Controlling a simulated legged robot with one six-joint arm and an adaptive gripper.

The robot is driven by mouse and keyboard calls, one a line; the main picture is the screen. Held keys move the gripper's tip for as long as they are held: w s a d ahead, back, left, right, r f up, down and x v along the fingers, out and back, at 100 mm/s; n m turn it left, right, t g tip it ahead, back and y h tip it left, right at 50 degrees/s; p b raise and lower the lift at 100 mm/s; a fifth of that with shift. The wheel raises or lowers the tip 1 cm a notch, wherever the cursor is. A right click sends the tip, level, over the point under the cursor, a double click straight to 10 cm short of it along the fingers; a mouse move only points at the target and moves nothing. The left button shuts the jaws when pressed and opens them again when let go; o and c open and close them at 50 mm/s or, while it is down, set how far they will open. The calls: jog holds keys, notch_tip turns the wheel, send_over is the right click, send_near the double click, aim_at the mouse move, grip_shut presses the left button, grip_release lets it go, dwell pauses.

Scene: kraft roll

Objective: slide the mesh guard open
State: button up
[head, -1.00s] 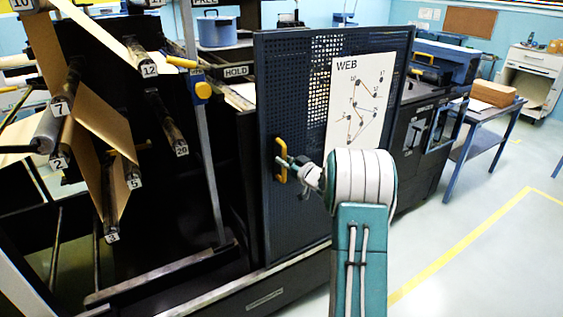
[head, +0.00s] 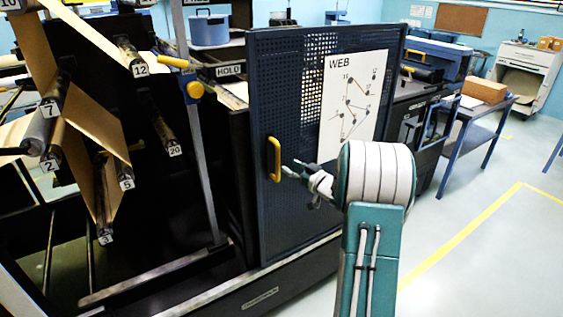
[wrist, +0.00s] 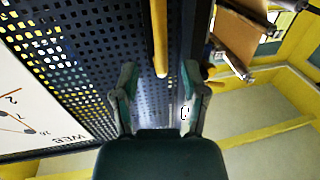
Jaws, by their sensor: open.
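The mesh guard (head: 290,215) is a dark blue perforated panel on the front of the machine, with a white WEB diagram card (head: 352,105) on it. Its upright yellow handle (head: 275,158) is near its left edge. My gripper (head: 290,168) is open, just right of the handle in the head view, with a small gap in the picture. In the wrist view, the two fingers (wrist: 158,82) are spread and empty. The handle (wrist: 159,38) shows beyond the fingertips, between their lines, and the mesh (wrist: 80,60) fills the left.
Left of the guard is an open bay with numbered rollers and brown paper (head: 95,125). An upright post (head: 200,150) with a yellow knob stands beside it. A blue table (head: 475,108) with a brown box is at right; the floor there is clear.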

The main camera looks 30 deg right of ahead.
jog(key=s, duration=0.2)
jog(key=s+d, duration=0.1)
jog(key=s, duration=0.2)
dwell(0.4)
jog(key=s+a+r+m+g+h, duration=0.3)
jog(key=a+r+g+h, duration=0.3)
jog(key=a+r, duration=0.6)
jog(key=s+a+f+g+y, duration=0.1)
jog(key=s+a+f+g, duration=0.1)
jog(key=s+a, duration=0.8)
jog(key=s+a+f+n+g+y, duration=0.1)
jog(key=s+a+f+g+y, duration=0.1)
jog(key=s+a, duration=0.8)
jog(key=s+f+g, duration=0.1)
jog(key=s+g, duration=0.1)
jog(key=s, duration=0.2)
jog(key=shift+a, duration=0.15)
